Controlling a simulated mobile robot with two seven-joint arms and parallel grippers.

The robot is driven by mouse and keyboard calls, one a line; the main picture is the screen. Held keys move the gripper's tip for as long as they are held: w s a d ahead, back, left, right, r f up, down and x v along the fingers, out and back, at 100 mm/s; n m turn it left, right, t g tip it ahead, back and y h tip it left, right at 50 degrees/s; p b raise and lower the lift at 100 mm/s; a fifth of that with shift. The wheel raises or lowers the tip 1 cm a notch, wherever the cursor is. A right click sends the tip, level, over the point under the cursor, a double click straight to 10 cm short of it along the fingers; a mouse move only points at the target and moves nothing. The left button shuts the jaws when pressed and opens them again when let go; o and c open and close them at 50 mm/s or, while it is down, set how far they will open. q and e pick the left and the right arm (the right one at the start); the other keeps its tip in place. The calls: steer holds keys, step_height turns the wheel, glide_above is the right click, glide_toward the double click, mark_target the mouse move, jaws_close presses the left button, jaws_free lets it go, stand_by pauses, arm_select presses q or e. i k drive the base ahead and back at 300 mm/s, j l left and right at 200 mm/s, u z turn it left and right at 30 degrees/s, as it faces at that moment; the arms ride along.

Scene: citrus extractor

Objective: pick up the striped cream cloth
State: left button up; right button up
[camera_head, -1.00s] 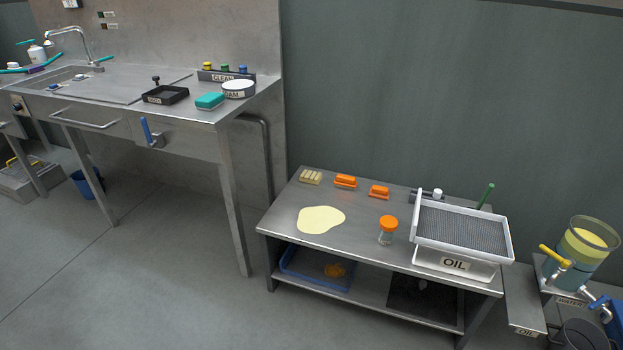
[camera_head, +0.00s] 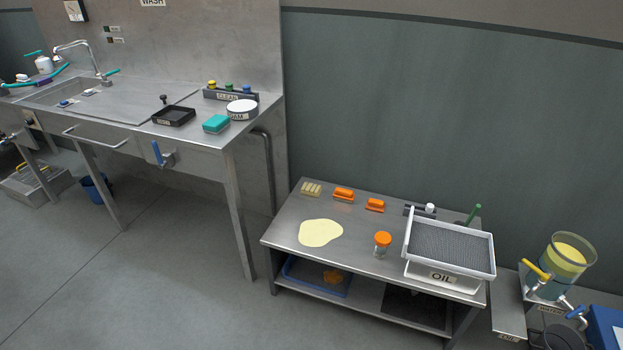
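A small cream item with stripes (camera_head: 311,188), which looks like the folded striped cream cloth, lies at the back left corner of the low steel table (camera_head: 285,232). It is left of two orange-topped items, a nearer one (camera_head: 343,194) and a farther-right one (camera_head: 375,205). Nothing covers it. Neither of my grippers shows in the head view.
A pale yellow puddle-like patch (camera_head: 320,233) lies on the table in front of the cloth. An orange-capped jar (camera_head: 382,244) and a mesh tray (camera_head: 450,246) on a box marked OIL stand to the right. The sink counter (camera_head: 150,122) stands to the left. The floor in front is clear.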

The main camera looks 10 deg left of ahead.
mark_target(308, 189)
steer(key=i+j+z, duration=0.1)
steer(key=z, duration=0.3)
steer(key=j+z, duration=0.15)
steer(key=z, duration=0.2)
steer(key=i+j+z, duration=0.15)
steer(key=j, duration=0.15)
steer(key=i+j+z, duration=0.15)
steer(key=j+z, duration=0.15)
steer(key=j, duration=0.25)
